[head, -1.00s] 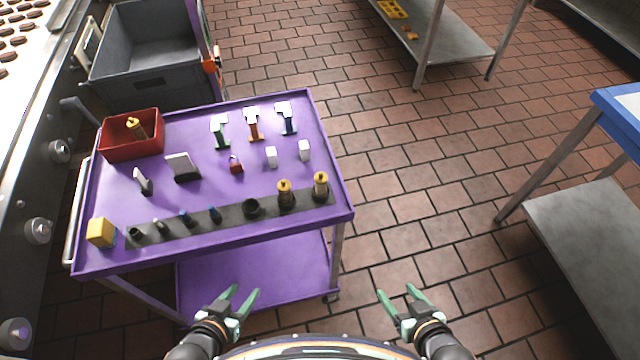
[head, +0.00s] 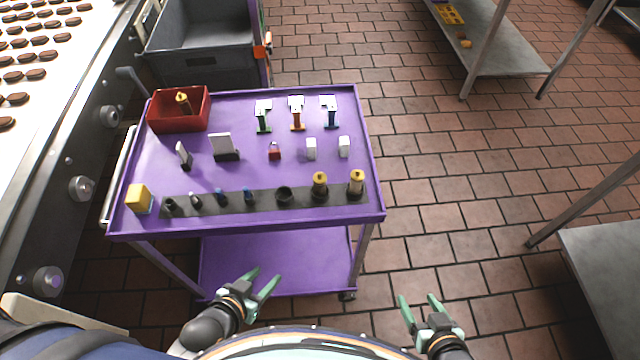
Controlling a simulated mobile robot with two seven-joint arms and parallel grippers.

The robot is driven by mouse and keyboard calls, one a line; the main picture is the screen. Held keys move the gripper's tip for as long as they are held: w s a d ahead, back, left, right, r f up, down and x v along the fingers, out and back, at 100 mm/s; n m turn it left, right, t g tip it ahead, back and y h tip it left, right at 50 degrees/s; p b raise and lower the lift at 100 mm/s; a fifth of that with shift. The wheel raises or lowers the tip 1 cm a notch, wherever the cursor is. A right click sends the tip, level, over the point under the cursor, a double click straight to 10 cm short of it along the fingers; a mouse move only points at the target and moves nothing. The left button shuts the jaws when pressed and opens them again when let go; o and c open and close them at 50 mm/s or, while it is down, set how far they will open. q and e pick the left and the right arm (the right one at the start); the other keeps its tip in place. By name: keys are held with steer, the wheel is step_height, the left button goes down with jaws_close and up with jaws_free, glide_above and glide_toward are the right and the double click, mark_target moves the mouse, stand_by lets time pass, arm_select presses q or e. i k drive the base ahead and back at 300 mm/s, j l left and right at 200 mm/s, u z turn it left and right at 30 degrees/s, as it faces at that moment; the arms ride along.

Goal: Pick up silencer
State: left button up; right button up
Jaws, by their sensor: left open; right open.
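Two brass-topped cylinders, which look like silencers, stand upright at the right end of a dark strip (head: 235,200) on the purple cart: one cylinder (head: 320,186) and, to its right, another cylinder (head: 356,184). A third similar brass piece (head: 183,103) stands in the red bin (head: 180,124) at the cart's back left. My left gripper (head: 265,281) is open and empty, in front of the cart and below its top in the picture. My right gripper (head: 419,304) is open and empty, right of the cart over the floor. Neither touches anything.
The purple cart (head: 290,221) also holds a yellow block (head: 139,198), a red padlock (head: 274,151), small white blocks and several upright tools. A conveyor machine (head: 82,188) is close on the left. A grey bin (head: 205,50) stands behind.

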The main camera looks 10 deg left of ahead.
mark_target(357, 176)
steer(key=u, duration=3.2)
steer(key=z, duration=1.1)
steer(key=j+z, duration=0.1)
steer(key=z, duration=0.3)
steer(key=j+z, duration=0.15)
steer(key=z, duration=0.2)
steer(key=k+z, duration=0.1)
steer(key=z, duration=0.3)
steer(key=k+j, duration=0.2)
steer(key=j, duration=0.05)
